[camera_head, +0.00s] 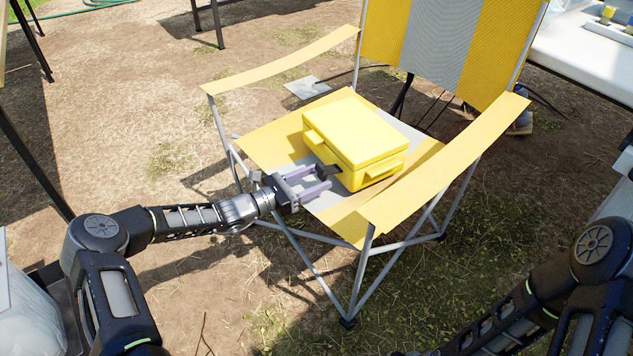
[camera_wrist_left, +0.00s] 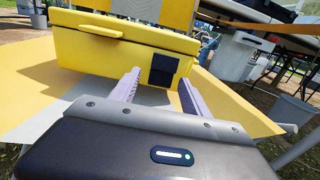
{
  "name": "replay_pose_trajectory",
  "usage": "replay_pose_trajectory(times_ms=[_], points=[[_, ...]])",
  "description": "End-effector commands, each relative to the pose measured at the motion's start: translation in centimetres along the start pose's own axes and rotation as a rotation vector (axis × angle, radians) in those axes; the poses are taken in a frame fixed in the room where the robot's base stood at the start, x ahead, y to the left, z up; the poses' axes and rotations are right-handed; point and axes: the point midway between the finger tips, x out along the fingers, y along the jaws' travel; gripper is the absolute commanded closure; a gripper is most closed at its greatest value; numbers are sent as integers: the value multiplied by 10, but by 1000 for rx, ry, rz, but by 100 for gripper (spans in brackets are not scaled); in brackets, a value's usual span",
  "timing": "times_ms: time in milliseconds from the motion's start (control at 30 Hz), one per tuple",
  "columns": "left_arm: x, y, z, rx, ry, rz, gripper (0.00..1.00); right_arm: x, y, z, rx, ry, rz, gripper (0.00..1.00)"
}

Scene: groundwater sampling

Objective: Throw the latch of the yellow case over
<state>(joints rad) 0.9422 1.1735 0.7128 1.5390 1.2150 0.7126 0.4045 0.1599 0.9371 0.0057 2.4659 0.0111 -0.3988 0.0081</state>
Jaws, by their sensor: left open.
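The yellow case (camera_head: 365,135) sits with its lid down on the seat of a folding chair. Its dark latch (camera_wrist_left: 163,68) is on the case's front face, below the lid rim, towards the right in the left wrist view. In the head view the latch (camera_head: 332,171) is small and partly hidden by my gripper. I cannot tell if it is fastened. My left gripper (camera_head: 322,178) is open and empty, its fingers pointing at the latch. In the left wrist view its fingertips (camera_wrist_left: 160,82) stand either side of the latch's lower part; contact is unclear. My right gripper is out of view.
The chair's yellow armrests (camera_head: 440,165) rise on both sides of the case, and its striped backrest (camera_head: 435,45) stands behind. A white table (camera_head: 590,60) is at the upper right. Bare seat (camera_head: 275,140) shows left of the case.

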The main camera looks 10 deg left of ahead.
Motion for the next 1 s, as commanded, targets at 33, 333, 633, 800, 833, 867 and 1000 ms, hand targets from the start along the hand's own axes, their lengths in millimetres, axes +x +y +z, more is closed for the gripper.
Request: replay_pose_trajectory(times_ms=[33,333,633,800,833,867,1000], points=[[4,-1,0,0,-1,-1,45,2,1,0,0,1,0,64],[7,0,1,0,0,0,45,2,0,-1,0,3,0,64],[6,0,1,0,0,0,69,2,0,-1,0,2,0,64],[6,0,0,0,0,0,83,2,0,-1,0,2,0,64],[6,0,0,0,0,0,86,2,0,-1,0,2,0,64],[6,0,0,0,0,0,88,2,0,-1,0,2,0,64],[6,0,0,0,0,0,99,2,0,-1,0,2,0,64]])
